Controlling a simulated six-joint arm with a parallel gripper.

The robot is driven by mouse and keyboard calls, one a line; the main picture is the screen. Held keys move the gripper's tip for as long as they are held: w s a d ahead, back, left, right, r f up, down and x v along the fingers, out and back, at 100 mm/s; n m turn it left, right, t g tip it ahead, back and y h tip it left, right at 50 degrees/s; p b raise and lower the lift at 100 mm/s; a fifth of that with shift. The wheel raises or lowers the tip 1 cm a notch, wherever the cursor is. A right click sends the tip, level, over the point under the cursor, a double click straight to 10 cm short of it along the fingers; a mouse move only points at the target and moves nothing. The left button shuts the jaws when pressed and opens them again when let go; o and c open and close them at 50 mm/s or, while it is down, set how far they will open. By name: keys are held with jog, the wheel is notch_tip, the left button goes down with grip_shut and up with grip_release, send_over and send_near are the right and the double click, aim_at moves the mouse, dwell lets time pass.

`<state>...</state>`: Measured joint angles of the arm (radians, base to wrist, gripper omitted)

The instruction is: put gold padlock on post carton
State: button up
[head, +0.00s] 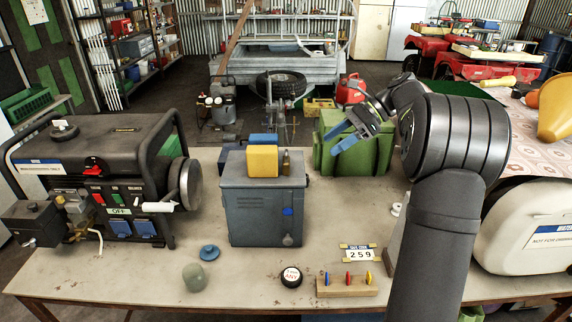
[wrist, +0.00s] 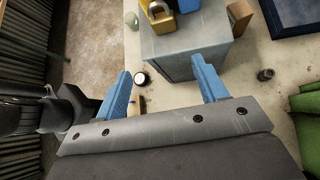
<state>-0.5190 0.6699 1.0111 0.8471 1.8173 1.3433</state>
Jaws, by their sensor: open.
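My gripper (head: 358,130) has blue fingers, is open and empty, and is up to the right of the box. In the wrist view its fingers (wrist: 166,84) are spread wide apart, with the grey box beyond them.
A generator (head: 110,180) stands at left, a green crate (head: 350,150) behind right, a white water container (head: 530,225) at right. A blue knob (head: 209,252), grey-green cup (head: 195,277), round black-rimmed disc (head: 291,277) and wooden peg rack (head: 346,287) lie along the front.

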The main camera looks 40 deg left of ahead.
jog(key=w+d+g+y, duration=0.1)
jog(key=w+d+y, duration=0.2)
jog(key=w+d, duration=0.1)
send_near(293, 172)
jog(key=s+a, duration=0.2)
jog(key=a, duration=0.1)
jog(key=s+a, duration=0.1)
jog(key=s, duration=0.1)
jog(key=s+a+f, duration=0.1)
jog(key=s+a, duration=0.1)
jog(key=shift+s+a, duration=0.1)
jog(key=shift+a, duration=0.2)
jog(key=shift+c, duration=0.4)
jog(key=c, duration=1.1)
jog(key=shift+c, duration=0.2)
